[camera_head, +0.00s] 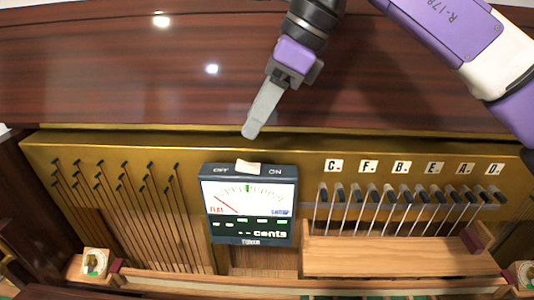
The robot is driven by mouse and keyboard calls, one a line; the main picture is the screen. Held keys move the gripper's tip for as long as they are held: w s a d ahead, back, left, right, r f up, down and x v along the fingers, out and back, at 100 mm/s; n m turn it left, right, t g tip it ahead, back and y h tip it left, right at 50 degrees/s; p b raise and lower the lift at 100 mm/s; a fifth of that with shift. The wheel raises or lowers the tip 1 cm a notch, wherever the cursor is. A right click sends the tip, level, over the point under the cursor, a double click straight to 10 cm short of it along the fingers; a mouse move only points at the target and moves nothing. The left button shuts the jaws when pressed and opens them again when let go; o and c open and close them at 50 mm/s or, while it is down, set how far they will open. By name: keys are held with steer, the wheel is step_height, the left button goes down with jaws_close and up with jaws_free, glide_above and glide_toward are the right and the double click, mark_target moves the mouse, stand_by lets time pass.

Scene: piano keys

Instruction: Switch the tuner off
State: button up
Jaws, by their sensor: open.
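The tuner (250,233) is a dark box with a white dial, standing in front of the brass plate. Its red needle lies on the left, "FLAT" side of the dial. A cream switch (248,167) sits on its top edge, between the labels "OFF" on the left and "ON" on the right. I cannot tell clearly which way the switch is tilted. My gripper (252,130) is open and empty, with its grey fingers seen side-on, so the gap hardly shows. Its tips appear just above the switch in the picture, apart from it.
Tuning pins and strings (120,180) fill the left. Lettered tiles (402,167) stand above a row of pins at the right, over a wooden block (400,257). A dark red wooden panel (130,80) lies behind. My arm crosses the upper right.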

mark_target(249, 165)
steer(key=shift+s+d+f+h, duration=0.2)
steer(key=shift+d+f+h, duration=0.4)
steer(key=shift+d+f, duration=0.25)
steer(key=shift+p+x, duration=0.55)
steer(key=shift+x, duration=2.9)
jaws_close()
